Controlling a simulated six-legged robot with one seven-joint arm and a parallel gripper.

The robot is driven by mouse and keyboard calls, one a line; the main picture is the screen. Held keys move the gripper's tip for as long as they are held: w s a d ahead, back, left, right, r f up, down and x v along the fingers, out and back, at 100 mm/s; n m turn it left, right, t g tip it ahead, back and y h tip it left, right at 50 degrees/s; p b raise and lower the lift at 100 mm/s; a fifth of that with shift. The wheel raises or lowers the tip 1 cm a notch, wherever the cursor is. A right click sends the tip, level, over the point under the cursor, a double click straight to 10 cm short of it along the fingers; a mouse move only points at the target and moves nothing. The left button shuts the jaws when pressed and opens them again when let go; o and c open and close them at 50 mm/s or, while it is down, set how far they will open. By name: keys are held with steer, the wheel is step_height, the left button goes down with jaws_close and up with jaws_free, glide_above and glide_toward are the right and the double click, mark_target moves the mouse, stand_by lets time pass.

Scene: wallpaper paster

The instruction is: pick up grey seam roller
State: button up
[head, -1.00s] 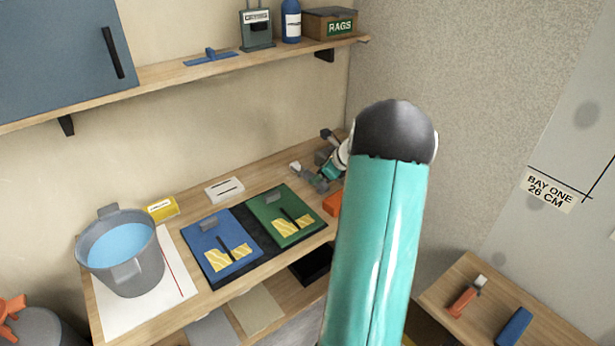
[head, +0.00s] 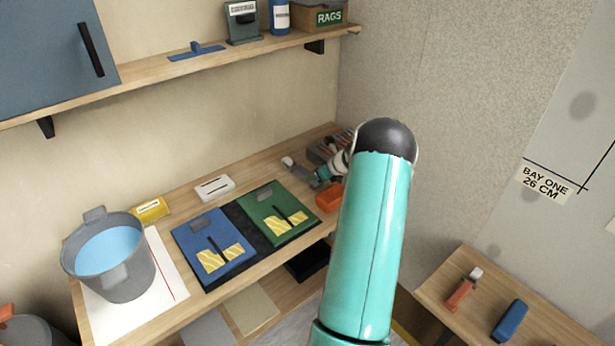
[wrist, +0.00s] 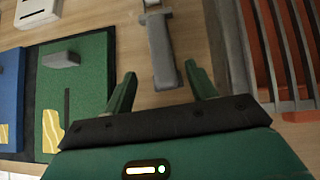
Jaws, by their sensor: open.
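The grey seam roller (wrist: 161,50) lies on the wooden bench in the wrist view, its handle end toward me and its head at the top edge. In the head view it is a small grey shape (head: 301,172) on the bench, partly hidden by my gripper. My gripper (wrist: 161,84) is open, with a green finger on each side of the handle's near end. No contact between fingers and handle shows. In the head view my gripper (head: 325,174) is small and low over the bench, and my arm covers much of the area to its right.
A slatted rack (wrist: 285,55) stands close to the right of the roller. A green board (wrist: 75,85) lies to its left, beside a blue board (head: 212,247). An orange block (head: 328,197) sits near the bench's front edge. A water bucket (head: 110,255) stands at the far left.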

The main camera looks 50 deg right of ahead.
steer(key=x, duration=0.5)
steer(key=shift+w+d+f, duration=0.1)
steer(key=shift+w+d, duration=0.1)
steer(key=shift+w, duration=0.05)
steer(key=shift+c, duration=0.5)
steer(key=c, duration=1)
